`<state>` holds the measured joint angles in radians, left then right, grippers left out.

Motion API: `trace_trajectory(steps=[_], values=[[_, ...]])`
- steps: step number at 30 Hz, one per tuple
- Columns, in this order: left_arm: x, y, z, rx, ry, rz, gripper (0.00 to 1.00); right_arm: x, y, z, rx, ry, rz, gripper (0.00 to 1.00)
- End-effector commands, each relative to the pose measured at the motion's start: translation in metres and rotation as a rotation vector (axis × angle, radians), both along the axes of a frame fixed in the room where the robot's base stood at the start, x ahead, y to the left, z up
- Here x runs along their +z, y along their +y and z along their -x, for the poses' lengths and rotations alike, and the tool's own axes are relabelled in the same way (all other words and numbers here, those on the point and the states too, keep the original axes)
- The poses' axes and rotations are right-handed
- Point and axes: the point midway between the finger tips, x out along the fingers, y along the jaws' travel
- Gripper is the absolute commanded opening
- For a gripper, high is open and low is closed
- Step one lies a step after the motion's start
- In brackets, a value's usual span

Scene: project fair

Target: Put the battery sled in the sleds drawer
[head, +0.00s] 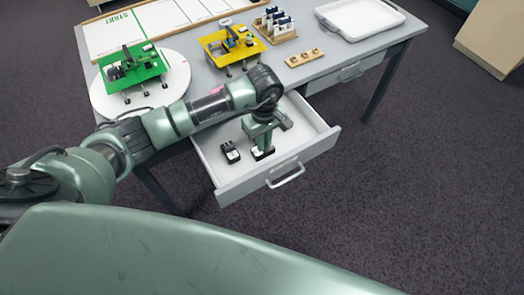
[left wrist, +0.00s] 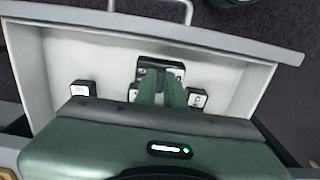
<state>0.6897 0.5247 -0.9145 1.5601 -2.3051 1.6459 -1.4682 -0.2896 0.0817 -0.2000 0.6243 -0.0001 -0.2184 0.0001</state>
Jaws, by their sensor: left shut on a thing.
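The drawer (head: 318,146) under the table stands pulled open; its white inside and front (left wrist: 215,40) also show in the left wrist view. My left gripper (head: 262,141) points down into it and is shut on a black and white battery sled (head: 262,154). In the left wrist view the green fingers (left wrist: 162,92) hold this sled (left wrist: 160,68) low in the drawer, near its front. I cannot tell whether it touches the floor. Another sled (head: 230,152) lies in the drawer to the left. My right gripper is not in view.
In the left wrist view a further small block (left wrist: 80,88) lies by the drawer's left wall. On the table (head: 205,80) stand a green board (head: 125,76), a yellow board (head: 225,50), a wooden rack (head: 280,36) and a white tray (head: 360,17).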

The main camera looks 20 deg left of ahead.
Motion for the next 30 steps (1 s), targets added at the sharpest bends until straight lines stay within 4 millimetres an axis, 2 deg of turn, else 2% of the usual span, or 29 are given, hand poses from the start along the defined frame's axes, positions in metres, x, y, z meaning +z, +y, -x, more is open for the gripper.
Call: trace_trajectory(steps=[5, 10, 22, 24, 25, 30], values=[[-0.016, -0.002, 0.002, -0.004, 0.0, 0.0, 0.0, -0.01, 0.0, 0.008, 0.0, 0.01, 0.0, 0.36], [-0.043, -0.007, 0.007, -0.012, 0.001, 0.001, 0.0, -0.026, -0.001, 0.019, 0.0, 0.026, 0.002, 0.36], [-0.048, -0.008, 0.008, -0.015, -0.001, -0.001, 0.0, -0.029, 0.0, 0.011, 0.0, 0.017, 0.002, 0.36], [-0.047, -0.008, 0.008, -0.015, -0.001, -0.001, 0.24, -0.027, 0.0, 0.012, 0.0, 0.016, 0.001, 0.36], [-0.047, -0.008, 0.008, -0.015, -0.001, -0.001, 0.32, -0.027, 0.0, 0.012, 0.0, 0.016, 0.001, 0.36], [-0.047, -0.008, 0.008, -0.014, -0.001, -0.001, 0.32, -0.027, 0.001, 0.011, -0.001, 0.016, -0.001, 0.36]])
